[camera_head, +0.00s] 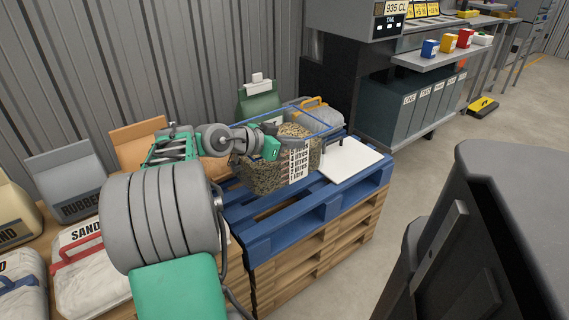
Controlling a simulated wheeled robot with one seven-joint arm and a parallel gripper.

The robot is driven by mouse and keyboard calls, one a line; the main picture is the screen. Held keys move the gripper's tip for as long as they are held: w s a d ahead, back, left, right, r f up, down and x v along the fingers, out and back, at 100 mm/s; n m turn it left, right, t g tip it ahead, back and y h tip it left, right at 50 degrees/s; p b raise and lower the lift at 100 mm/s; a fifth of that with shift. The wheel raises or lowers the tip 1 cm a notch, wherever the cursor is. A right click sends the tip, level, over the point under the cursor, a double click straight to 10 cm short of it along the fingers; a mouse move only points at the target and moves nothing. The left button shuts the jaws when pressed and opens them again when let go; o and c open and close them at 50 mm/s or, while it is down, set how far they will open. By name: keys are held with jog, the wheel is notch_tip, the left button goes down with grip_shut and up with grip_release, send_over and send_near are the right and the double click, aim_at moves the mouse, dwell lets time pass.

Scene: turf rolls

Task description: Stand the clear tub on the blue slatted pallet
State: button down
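The clear tub (267,176) has a blue rim and see-through walls, with brown, coarse-looking material inside and a white printed label on its near side. It appears over the back part of the blue slatted pallet (285,221). Whether its base touches the slats, I cannot tell. My gripper (268,147) reaches in from the left at the tub's near left side and overlaps its upper part. The fingertips are largely hidden, so their opening and any grip on the rim do not show clearly.
The blue pallet tops a stack of wooden pallets (315,251). A white board (350,160) lies at its right end. A grey bag with a yellow handle (322,110) and a green bag (259,101) are behind. Labelled sacks (75,190) stand left. Open floor lies right.

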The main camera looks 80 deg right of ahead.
aim_at(255, 176)
notch_tip(255, 176, down, 10)
jog(key=b, duration=0.3)
jog(key=shift+f+b, duration=0.25)
jog(key=shift+b, duration=0.15)
jog(key=shift+r, duration=0.1)
jog(key=c, duration=2.1)
grip_release()
jog(key=shift+f, duration=0.25)
jog(key=o, duration=0.5)
jog(key=shift+c, duration=0.2)
jog(key=shift+r, duration=0.15)
jog(key=p+v, duration=0.3)
jog(key=v, duration=0.9)
